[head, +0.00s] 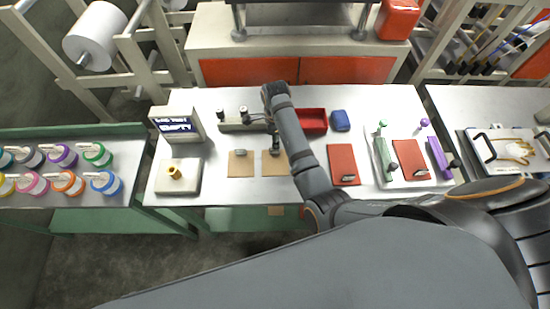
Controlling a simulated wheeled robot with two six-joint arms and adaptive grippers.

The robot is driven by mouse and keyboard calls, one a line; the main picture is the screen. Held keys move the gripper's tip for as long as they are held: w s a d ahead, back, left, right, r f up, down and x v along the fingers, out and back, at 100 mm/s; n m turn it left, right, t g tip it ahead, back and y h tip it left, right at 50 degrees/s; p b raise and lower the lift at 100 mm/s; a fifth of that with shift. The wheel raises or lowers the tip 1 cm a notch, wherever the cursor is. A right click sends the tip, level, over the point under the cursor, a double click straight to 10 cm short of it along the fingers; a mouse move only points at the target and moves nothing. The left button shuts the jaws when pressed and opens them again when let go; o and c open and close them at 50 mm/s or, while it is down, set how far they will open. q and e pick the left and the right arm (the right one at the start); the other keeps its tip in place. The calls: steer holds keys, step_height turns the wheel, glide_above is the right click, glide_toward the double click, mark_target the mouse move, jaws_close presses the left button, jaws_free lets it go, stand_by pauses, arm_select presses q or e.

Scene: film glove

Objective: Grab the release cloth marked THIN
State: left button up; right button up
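No marking reading THIN is legible, so I cannot tell which sheet is the release cloth. Two tan square sheets lie side by side on the table, a left one (240,168) and a right one (281,169), each with a small dark or metal piece at its upper part. A red sheet (342,158) lies right of my arm, and another red sheet (408,162) lies on a pale tray. My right arm reaches across from the right. Its gripper (273,146) is small and dark above the right tan sheet; its fingers are too small to read. My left gripper is out of view.
A red bin (312,120) and a blue item (340,121) stand behind my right arm. A lettered display box (176,123) and a pale block with a yellow knob (174,174) stand left. Colored rolls (98,154) fill the left side table. Green (384,158) and purple (438,157) tools lie right.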

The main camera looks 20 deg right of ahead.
mark_target(275, 160)
steer(key=shift+s+a+f+p, duration=0.1)
steer(key=shift+a+f+p, duration=0.05)
steer(key=shift+f+p, duration=0.25)
steer(key=f, duration=0.4)
steer(key=shift+a+f+p, duration=0.2)
steer(key=shift+p, duration=0.2)
jaws_close()
